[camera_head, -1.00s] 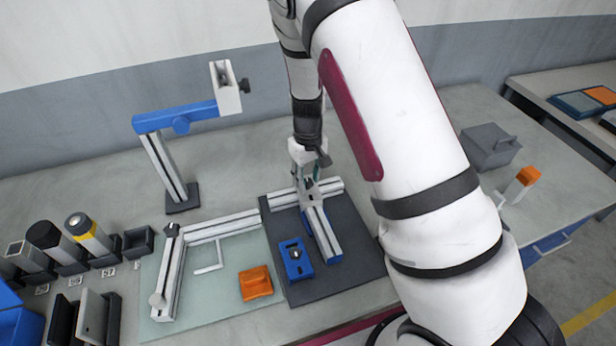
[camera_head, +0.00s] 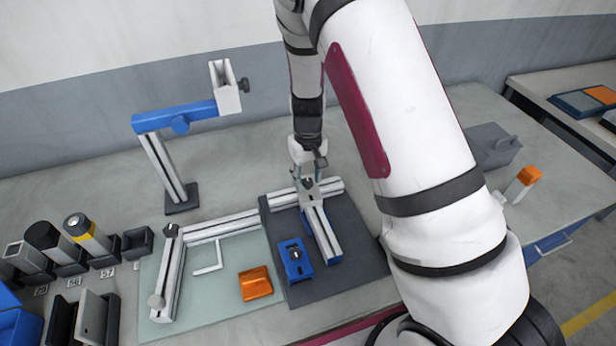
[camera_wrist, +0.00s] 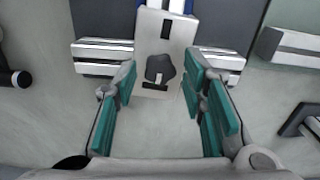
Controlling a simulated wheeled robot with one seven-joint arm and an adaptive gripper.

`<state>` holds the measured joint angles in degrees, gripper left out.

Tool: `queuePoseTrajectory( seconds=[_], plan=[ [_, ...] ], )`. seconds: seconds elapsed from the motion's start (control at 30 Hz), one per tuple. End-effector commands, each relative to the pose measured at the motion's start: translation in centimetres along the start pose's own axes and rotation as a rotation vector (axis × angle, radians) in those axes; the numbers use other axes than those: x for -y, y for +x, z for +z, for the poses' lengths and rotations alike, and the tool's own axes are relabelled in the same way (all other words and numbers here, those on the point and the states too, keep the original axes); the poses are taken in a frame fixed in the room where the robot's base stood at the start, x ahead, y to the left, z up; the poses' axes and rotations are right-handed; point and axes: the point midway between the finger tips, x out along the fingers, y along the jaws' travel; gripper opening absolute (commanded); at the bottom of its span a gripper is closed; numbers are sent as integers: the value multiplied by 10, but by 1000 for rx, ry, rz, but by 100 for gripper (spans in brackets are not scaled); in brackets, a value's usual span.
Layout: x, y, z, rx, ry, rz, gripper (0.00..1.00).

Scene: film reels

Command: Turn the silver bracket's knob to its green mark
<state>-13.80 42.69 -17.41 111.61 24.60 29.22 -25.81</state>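The silver bracket (camera_head: 318,194) sits at the crossing of two rails on the dark mat. Its small dark knob (camera_head: 308,184) also shows in the wrist view (camera_wrist: 160,69), on the pale bracket face (camera_wrist: 173,28), with its pointed end toward the bottom of the picture. A dark slot-like mark lies below it. I cannot make out a green mark. My gripper (camera_head: 309,172) points down just above the bracket. In the wrist view, its teal-padded fingers (camera_wrist: 161,78) are open, one on each side of the knob, with gaps on both sides.
A blue part (camera_head: 295,259) lies on the dark mat (camera_head: 345,262), with an orange block (camera_head: 255,284) to its left. A tall stand with a blue arm (camera_head: 175,118) rises at the back left. Bins and cylinders line the left; a grey box (camera_head: 492,147) stands right.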

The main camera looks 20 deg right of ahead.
Motion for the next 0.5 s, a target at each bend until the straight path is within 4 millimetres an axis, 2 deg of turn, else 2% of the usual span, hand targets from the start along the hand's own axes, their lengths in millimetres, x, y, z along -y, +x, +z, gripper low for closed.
queuePoseTrajectory(
  seconds=[0.33, 0.5],
  plan=[
    [0, -3, 0, 0, -1, 0, 44],
    [0, -23, -1, -3, -2, -1, 44]
  ],
)
